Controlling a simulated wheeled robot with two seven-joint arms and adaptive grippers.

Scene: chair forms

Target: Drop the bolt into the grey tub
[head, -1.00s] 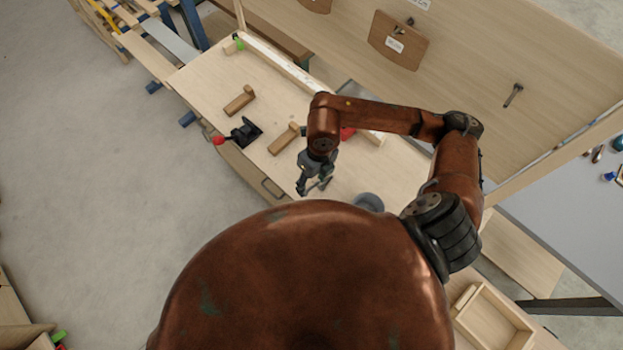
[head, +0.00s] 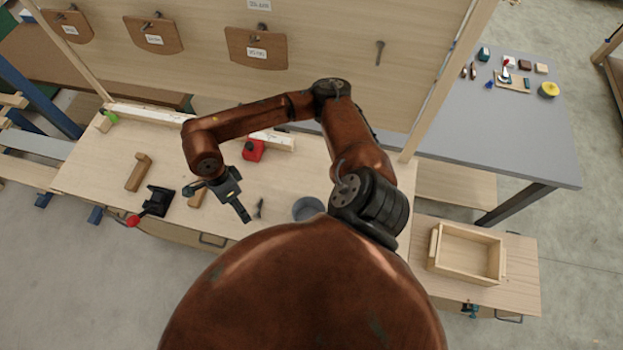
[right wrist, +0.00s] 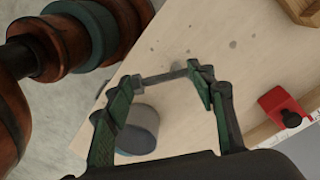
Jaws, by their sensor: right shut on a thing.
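The bolt (right wrist: 165,76) is a thin grey bar spanning the two fingertips of my right gripper (right wrist: 165,78) in the right wrist view. The gripper is shut on it, with the fingers spread by its length. In the head view the right gripper (head: 226,194) hangs over the workbench, left of the grey tub (head: 308,208); the bolt is not clearly made out there. The tub is round and stands on the bench, partly behind my body. In the right wrist view the tub (right wrist: 140,130) shows below the bolt, beside the left finger. My left gripper is not in view.
A red box (head: 253,150) stands behind the gripper. A wooden block (head: 138,172) and a black clamp-like tool (head: 157,201) lie to the left. A small dark shape (head: 259,208) shows between gripper and tub; I cannot identify it. A wooden tray (head: 466,253) sits at right.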

